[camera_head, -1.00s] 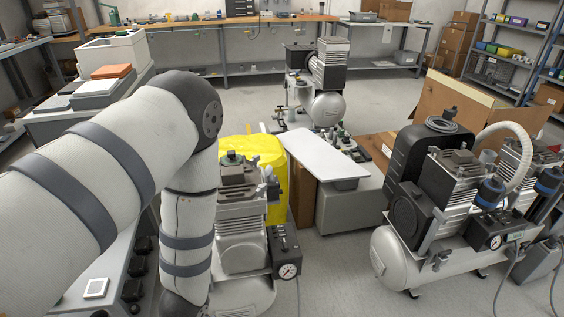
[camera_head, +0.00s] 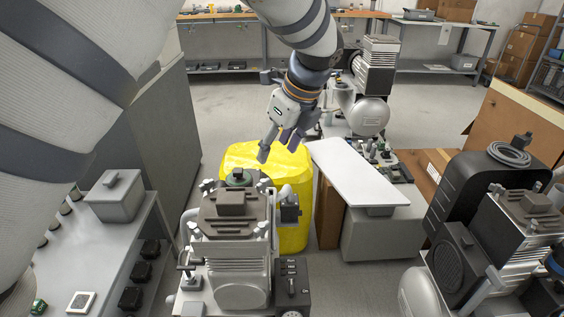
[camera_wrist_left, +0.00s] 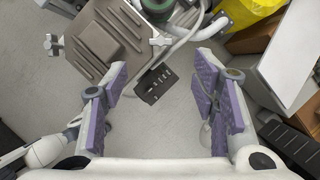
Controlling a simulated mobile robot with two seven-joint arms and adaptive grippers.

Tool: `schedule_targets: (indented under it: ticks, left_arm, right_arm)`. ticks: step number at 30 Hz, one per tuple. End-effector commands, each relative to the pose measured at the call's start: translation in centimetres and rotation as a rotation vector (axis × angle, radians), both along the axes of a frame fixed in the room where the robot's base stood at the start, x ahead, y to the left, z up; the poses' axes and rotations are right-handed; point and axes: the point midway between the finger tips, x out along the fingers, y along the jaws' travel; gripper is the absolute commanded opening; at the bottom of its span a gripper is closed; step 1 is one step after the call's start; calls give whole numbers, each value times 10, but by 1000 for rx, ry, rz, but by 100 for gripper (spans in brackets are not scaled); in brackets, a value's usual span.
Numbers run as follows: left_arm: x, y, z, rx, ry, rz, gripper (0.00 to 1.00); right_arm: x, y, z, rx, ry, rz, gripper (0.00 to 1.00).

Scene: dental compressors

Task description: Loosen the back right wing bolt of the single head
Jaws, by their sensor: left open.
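The single-head compressor (camera_head: 232,215) stands front centre in the head view, with a brown ribbed head plate, a green cap behind it and wing bolts around its corners. The back right wing bolt (camera_head: 264,185) is at the plate's far right corner. My left gripper (camera_head: 279,151) is open and empty, above and beyond that corner, in front of the yellow bin, fingers pointing down. In the left wrist view the head plate (camera_wrist_left: 105,42) is at upper left, beyond the spread purple-padded fingers (camera_wrist_left: 160,78). A wing bolt (camera_wrist_left: 159,42) shows at its right edge, apart from the fingers. My right gripper is out of view.
A yellow bin (camera_head: 296,200) stands just behind the compressor, beside a white board (camera_head: 358,172) on a grey box. A twin compressor (camera_head: 510,240) stands at right. A grey bench (camera_head: 90,250) is at left.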

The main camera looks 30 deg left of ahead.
Motion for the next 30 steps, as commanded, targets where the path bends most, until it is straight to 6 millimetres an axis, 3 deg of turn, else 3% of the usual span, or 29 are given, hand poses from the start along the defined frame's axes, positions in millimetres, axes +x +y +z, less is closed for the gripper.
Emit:
schedule_targets:
  ticks: [5,12,18,29,30]
  left_arm:
    - [0,5,-16,-2,5,2,53]
    - [5,28,-75,-1,8,3,53]
    - [8,41,-106,-2,4,3,53]
    - [10,45,-113,-2,-2,2,53]
    - [10,45,-113,-2,-2,2,44]
  right_arm:
    - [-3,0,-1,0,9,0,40]
    - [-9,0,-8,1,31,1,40]
    - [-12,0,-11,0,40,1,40]
    - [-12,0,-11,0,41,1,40]
    - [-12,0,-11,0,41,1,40]
